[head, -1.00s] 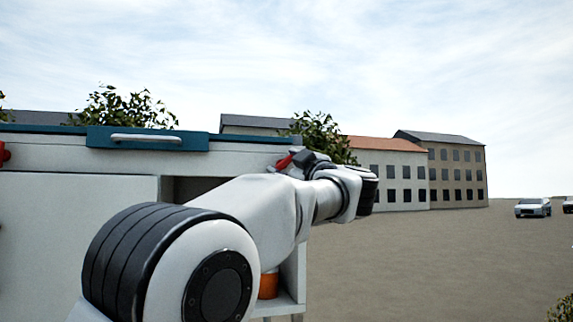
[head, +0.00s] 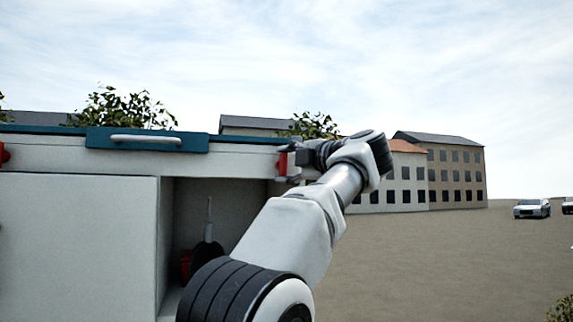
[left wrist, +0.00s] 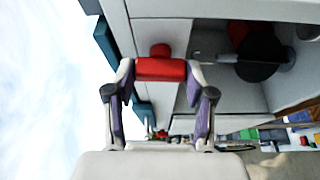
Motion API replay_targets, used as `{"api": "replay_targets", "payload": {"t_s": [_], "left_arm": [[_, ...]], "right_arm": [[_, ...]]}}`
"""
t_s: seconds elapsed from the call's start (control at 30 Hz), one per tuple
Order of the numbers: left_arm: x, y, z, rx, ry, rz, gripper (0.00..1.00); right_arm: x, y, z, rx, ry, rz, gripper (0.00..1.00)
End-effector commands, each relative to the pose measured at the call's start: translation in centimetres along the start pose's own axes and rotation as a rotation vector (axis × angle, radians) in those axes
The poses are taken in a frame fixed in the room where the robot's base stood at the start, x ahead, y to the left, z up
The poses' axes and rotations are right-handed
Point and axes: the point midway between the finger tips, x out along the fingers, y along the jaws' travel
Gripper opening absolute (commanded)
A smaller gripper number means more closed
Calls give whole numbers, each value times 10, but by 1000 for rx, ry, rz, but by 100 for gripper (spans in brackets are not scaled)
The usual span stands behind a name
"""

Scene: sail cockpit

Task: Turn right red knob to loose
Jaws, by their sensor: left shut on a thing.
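The right red knob (head: 283,163) sits on the front of the white cabinet (head: 230,158), near its right end. Its red bar looks upright in the head view. My left gripper (head: 288,163) is at the knob, partly hidden by its own wrist. In the left wrist view the red knob (left wrist: 161,69) lies between both fingertips of my left gripper (left wrist: 160,71), which is shut on it. Another red knob (head: 4,155) shows at the far left edge. My right gripper is out of view.
A teal lid with a white handle (head: 146,139) tops the cabinet. An open compartment (head: 228,188) below the knob holds a dark and red object (head: 187,262). Open paved ground (head: 440,260) lies to the right.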

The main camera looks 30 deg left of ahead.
Motion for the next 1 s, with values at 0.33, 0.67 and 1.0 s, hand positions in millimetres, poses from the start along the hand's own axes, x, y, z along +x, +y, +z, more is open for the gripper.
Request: {"api": "replay_targets", "payload": {"t_s": [0.33,0.67,1.0], "left_arm": [[0,4,-1,-71,-3,-22,19],[0,4,-1,-74,-3,-21,19],[0,3,-1,-71,-2,-24,79]], "right_arm": [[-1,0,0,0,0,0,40],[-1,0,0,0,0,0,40],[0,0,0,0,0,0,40]]}}
